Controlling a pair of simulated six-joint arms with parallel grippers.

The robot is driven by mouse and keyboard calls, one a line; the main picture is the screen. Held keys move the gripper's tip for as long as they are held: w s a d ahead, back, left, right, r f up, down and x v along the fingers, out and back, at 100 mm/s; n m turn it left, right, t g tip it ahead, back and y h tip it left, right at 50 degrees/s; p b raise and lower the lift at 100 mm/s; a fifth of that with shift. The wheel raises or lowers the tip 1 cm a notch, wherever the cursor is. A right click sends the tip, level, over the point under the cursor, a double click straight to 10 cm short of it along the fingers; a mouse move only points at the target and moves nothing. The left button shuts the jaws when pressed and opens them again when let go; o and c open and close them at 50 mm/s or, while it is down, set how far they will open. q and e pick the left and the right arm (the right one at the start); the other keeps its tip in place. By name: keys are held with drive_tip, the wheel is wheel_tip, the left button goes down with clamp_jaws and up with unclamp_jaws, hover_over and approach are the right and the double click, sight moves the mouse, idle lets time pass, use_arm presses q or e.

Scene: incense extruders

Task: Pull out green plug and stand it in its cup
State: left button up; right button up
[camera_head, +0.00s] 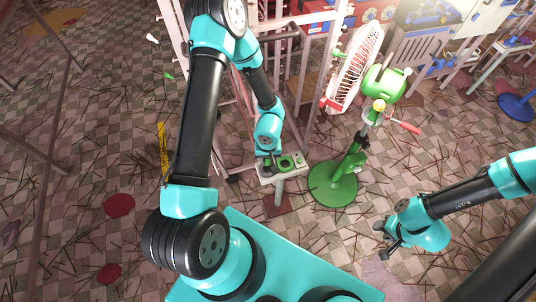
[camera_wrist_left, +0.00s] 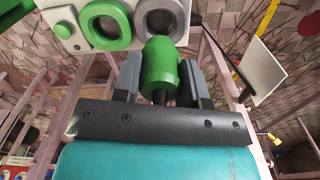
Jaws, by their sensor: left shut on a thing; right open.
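The green plug (camera_wrist_left: 160,70) is between the two fingers of my left gripper (camera_wrist_left: 159,62) in the left wrist view. The gripper is shut on it. The plug's far end overlaps the lower edge of a white panel (camera_wrist_left: 82,10), just below a grey ring (camera_wrist_left: 160,20). A green ring (camera_wrist_left: 104,25) with a dark centre sits beside the grey one. In the head view my left gripper (camera_head: 268,154) is over the left part of the panel (camera_head: 266,170), and its fingers are hard to make out. I cannot tell which ring is the plug's cup. My right gripper (camera_head: 386,230) is open and empty.
A green stand (camera_head: 334,184) with a red-and-white fan (camera_head: 355,66) is right of the panel. Pink frames rise behind my left arm. Thin sticks litter the checkered floor. A white plate (camera_wrist_left: 262,70) stands right of the plug in the wrist view.

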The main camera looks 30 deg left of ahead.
sight(268, 164)
use_arm(q)
drive_tip(key=shift+f, duration=1.7)
drive_tip(key=shift+f, duration=1.45)
drive_tip(key=o, duration=1)
drive_tip(key=shift+r, duration=0.1)
wheel_tip(268, 164, up, 17)
drive_tip(key=shift+r, duration=0.15)
drive_tip(key=shift+s, duration=0.1)
idle(0.6)
